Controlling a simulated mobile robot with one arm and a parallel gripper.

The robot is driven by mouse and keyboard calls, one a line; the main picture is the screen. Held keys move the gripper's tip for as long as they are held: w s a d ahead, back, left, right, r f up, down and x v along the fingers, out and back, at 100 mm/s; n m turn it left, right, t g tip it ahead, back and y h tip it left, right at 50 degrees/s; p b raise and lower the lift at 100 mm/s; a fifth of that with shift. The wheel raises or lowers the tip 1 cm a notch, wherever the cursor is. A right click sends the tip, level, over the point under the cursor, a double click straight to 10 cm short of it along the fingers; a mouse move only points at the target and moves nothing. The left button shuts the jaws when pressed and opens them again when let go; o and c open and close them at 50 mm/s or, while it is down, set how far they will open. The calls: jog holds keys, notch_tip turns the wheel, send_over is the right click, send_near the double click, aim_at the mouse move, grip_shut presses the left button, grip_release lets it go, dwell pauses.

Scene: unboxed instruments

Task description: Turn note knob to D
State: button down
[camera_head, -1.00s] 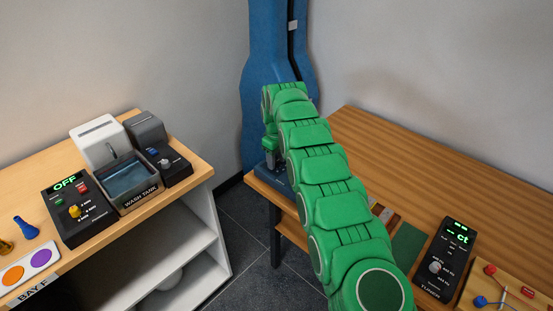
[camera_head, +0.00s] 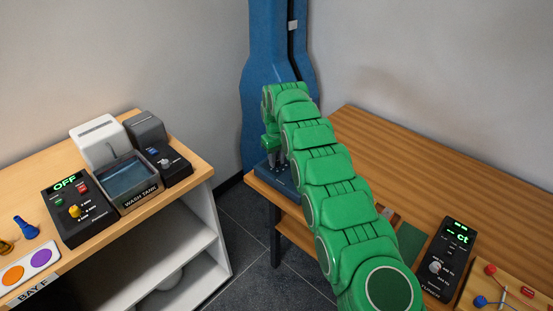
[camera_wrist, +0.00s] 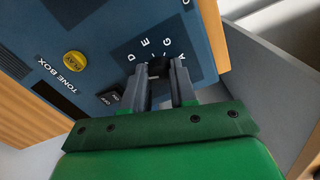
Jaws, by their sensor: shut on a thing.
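The blue tone box (camera_head: 291,184) sits at the left end of the brown table, partly behind my arm. In the wrist view its blue top (camera_wrist: 60,35) fills the upper left, with a yellow PLAY button (camera_wrist: 75,61) and the letters D, E, G and A around the note knob. My gripper (camera_wrist: 160,80) is over the dial, shut on the note knob, which is mostly hidden between the fingers. I cannot tell which letter the knob points to. In the head view my gripper (camera_head: 278,160) reaches down onto the box.
A black tuner (camera_head: 445,262) and a wooden board with coloured parts (camera_head: 497,290) stand at the right. A bench (camera_head: 135,222) at the left holds a wash tank (camera_head: 128,176) and control boxes. A blue instrument case (camera_head: 262,110) stands behind.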

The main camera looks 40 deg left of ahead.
aim_at(277, 161)
jog(key=m, duration=0.5)
jog(key=shift+m, duration=0.3)
dwell(0.4)
jog(key=c, duration=0.9)
grip_release()
jog(key=shift+a+r, duration=0.1)
jog(key=shift+r, duration=3.75)
jog(key=shift+r, duration=0.1)
